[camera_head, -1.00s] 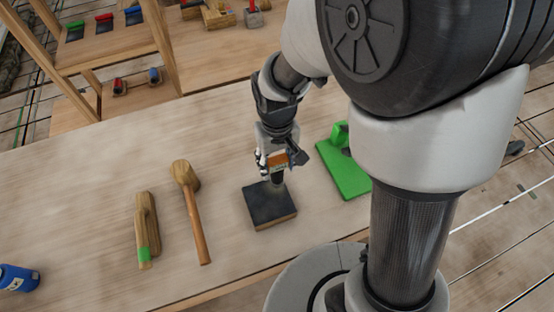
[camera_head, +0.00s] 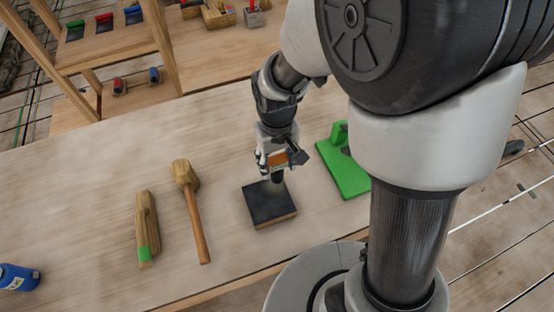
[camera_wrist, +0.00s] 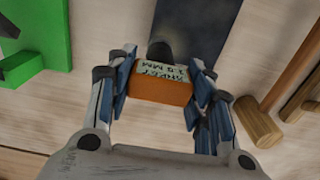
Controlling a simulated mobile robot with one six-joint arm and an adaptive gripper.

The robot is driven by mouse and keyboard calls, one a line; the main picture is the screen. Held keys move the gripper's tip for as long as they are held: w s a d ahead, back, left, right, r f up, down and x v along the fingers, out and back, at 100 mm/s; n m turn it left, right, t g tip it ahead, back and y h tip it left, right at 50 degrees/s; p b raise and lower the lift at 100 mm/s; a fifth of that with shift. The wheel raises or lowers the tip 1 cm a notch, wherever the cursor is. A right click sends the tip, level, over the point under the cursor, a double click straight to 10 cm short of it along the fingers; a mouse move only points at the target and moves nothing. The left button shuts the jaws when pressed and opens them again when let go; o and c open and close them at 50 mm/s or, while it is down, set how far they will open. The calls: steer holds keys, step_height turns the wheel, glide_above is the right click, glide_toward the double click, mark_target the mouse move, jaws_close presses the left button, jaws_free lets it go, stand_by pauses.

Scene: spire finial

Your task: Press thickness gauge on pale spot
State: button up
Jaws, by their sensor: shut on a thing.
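The thickness gauge is an orange block with a pale lettered label and a dark round tip. It shows in the head view (camera_head: 277,160) and the wrist view (camera_wrist: 160,92). My gripper (camera_head: 275,163) is shut on it, with blue-padded fingers on both sides in the wrist view (camera_wrist: 160,88). The gauge points down over a dark square slab with wooden sides (camera_head: 266,208), also seen in the wrist view (camera_wrist: 208,18). Its tip is over the slab's far right part; I cannot tell whether they touch. A faint paler patch shows near the tip, partly hidden.
A green tool (camera_head: 345,172) lies right of the slab. A wooden mallet (camera_head: 193,205) and a wooden piece with a green band (camera_head: 147,225) lie to the left. A blue bottle (camera_head: 18,278) is at the table's left. Bare table (camera_head: 80,180) surrounds them.

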steer(key=shift+s, duration=0.1)
stand_by(0.3)
steer(key=shift+r+p, duration=2.15)
steer(key=shift+r, duration=0.35)
steer(key=shift+f, duration=0.1)
steer(key=shift+f+b, duration=1.8)
steer(key=shift+f, duration=0.5)
steer(key=o, duration=1.2)
steer(key=shift+o, duration=0.2)
